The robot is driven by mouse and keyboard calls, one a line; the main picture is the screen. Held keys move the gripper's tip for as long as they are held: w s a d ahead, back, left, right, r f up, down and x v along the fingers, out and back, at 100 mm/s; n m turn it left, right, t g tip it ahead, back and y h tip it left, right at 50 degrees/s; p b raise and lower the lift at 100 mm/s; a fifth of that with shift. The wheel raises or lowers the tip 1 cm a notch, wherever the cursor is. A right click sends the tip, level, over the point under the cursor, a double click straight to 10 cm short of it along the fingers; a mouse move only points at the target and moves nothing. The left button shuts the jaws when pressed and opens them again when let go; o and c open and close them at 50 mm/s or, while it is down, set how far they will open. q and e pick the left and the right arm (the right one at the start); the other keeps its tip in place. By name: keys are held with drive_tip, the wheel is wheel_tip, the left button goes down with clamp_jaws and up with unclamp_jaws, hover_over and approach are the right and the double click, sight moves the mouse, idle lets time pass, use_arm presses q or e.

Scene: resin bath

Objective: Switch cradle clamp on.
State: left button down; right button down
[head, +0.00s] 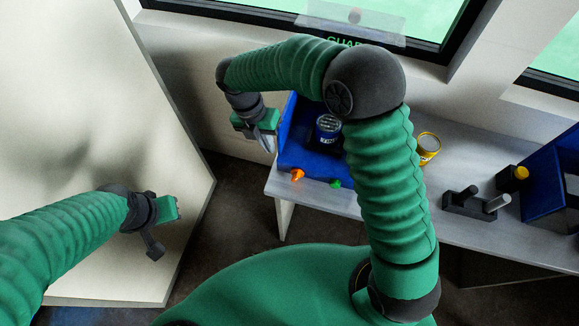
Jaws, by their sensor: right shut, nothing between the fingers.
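My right gripper (266,142) is shut and empty, pointing down just left of the stand, apart from the orange piece. My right arm crosses in front of the stand's right side and hides part of it. My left gripper (160,232) is by the pale panel, far from the stand; its finger opening is unclear.
A yellow can (428,147) stands on the bench (400,215) right of my arm. Further right are a dark block with pegs (476,203) and a blue box with a yellow button (521,173). A large pale panel (75,120) fills the left side.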

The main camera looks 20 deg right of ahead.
drive_tip(key=shift+s+d, duration=0.1)
drive_tip(key=shift+s, duration=0.05)
drive_tip(key=p, duration=0.1)
approach(294, 176)
drive_tip(key=f, duration=0.1)
drive_tip(key=w+a+f, duration=0.2)
drive_tip(key=shift+a+f, duration=0.2)
drive_tip(key=shift+f, duration=0.2)
drive_tip(key=d, duration=0.1)
drive_tip(key=s+d+f+p, duration=0.1)
drive_tip(key=shift+s+d+f+p, duration=0.3)
drive_tip(key=shift+s+d, duration=0.1)
drive_tip(key=shift+s+d+f, duration=0.15)
drive_tip(key=shift+s+d, duration=0.1)
drive_tip(key=shift+d, duration=0.05)
drive_tip(key=shift+w, duration=0.1)
drive_tip(key=shift+w+f, duration=0.1)
